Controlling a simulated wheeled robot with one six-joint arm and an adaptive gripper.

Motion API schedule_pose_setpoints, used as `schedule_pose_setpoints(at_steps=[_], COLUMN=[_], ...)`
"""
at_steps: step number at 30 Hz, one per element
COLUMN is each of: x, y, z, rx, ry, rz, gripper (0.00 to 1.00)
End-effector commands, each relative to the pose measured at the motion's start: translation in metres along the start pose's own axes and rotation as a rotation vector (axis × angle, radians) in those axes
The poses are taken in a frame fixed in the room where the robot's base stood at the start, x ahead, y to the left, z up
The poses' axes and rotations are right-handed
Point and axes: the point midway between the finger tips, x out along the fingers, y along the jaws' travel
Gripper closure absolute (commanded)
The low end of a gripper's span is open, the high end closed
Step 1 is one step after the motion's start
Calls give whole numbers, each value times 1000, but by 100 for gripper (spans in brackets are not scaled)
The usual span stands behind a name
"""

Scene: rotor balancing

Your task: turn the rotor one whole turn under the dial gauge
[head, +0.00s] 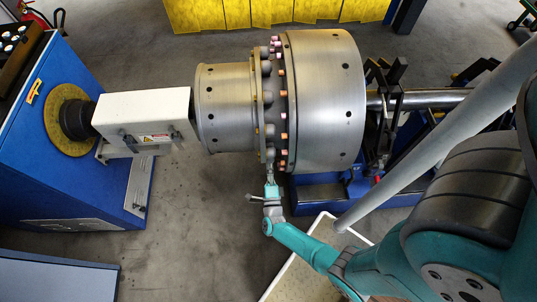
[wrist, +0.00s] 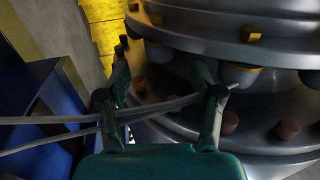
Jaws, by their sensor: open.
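The rotor is a large silver drum (head: 325,95) joined to a smaller drum (head: 225,105) by bolted flanges, lying on a horizontal axis in the head view. Its flange with several reddish studs (wrist: 229,123) fills the right of the wrist view. My gripper (head: 269,182) is at the near lower edge of the flanges. In the wrist view my gripper (wrist: 163,82) has its fingers apart, in front of the flange; contact is unclear. Thin grey rods (wrist: 55,120) cross between and past the fingers; what they belong to is unclear. I cannot make out the dial gauge.
A blue drive cabinet (head: 60,150) with a white guarded coupling (head: 145,112) stands left of the rotor. A dark bearing support (head: 385,110) holds the shaft at right on a blue base (head: 310,195). Yellow panels (head: 270,12) stand behind.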

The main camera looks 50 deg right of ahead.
Motion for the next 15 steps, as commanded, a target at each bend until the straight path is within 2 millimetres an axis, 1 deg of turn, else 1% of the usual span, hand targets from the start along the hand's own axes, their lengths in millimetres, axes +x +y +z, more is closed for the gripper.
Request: schedule_pose_setpoints(at_steps=[1,6,10,15], x=[9,32,44,51], y=[0,0,0,0], z=[-1,0,0,0], rx=[1,0,-1,1], ry=[6,3,2,0], rz=[-2,-1,0,1], gripper=[34,34,34,34])
